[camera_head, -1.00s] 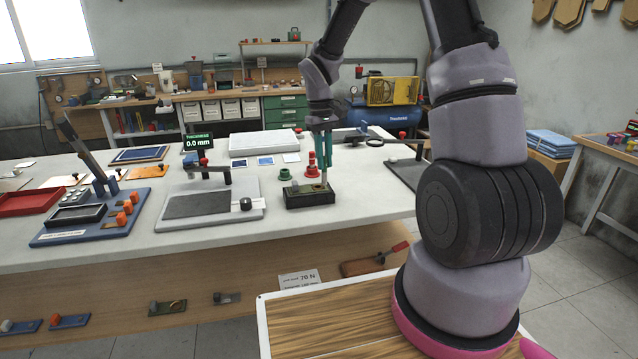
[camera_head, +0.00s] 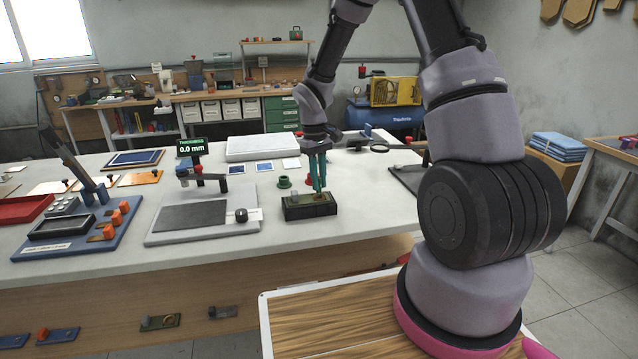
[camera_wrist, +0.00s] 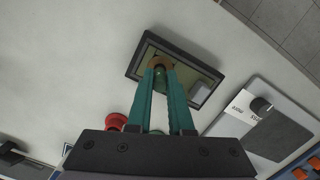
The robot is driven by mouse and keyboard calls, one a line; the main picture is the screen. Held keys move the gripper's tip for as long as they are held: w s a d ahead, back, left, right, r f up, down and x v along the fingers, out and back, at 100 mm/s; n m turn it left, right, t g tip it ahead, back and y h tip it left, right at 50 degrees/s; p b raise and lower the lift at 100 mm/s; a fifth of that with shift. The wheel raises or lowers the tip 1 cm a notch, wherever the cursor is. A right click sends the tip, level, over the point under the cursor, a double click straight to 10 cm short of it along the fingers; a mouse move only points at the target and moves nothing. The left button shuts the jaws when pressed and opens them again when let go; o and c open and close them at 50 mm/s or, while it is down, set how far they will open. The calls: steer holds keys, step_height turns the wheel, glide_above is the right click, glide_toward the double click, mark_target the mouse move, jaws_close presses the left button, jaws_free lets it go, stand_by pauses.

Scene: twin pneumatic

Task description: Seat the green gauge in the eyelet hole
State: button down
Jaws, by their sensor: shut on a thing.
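My gripper (camera_head: 319,188) is shut on the green gauge (camera_wrist: 160,72), which is mostly hidden between the fingertips. The fingers point down over the dark block (camera_head: 297,213). In the wrist view the gauge is at the brass-coloured eyelet (camera_wrist: 163,60) in the block's top plate (camera_wrist: 185,66). I cannot tell whether its end is inside the hole or just above it. A short green holder (camera_head: 284,182) stands behind the block, with a red piece (camera_head: 309,179) beside it, partly hidden by the fingers.
A thickness tester (camera_head: 190,218) stands left of the block, and a blue fixture board (camera_head: 60,238) farther left. A magnifier (camera_head: 378,148) lies behind to the right. Bare white table surrounds the block.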

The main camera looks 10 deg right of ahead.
steer(key=shift+f, duration=0.45)
steer(key=shift+f, duration=0.15)
steer(key=c, duration=0.8)
jaws_free()
step_height(320, 180, up, 20)
steer(key=s+d+m+t, duration=0.1)
steer(key=s+m+t, duration=0.1)
steer(key=s+d+r+m+t+y, duration=0.1)
steer(key=s+r+m+t, duration=0.1)
steer(key=s+r, duration=0.2)
steer(key=s+d+r+m+t, duration=0.2)
steer(key=s+r, duration=0.3)
steer(key=s, duration=0.4)
steer(key=s+d+r+m+t+y, duration=0.1)
steer(key=s+r+m+t, duration=0.1)
steer(key=s+r, duration=0.2)
steer(key=shift+s+d+r+m+y, duration=0.1)
steer(key=shift+s+r+m, duration=0.05)
steer(key=shift+s, duration=0.4)
steer(key=shift+s+d+r+m+y, duration=0.1)
steer(key=shift+s+d, duration=0.05)
steer(key=shift+s, duration=0.45)
steer(key=shift+s+d+r+m+y, duration=0.1)
steer(key=shift+s+r+m, duration=0.05)
steer(key=shift+s, duration=0.4)
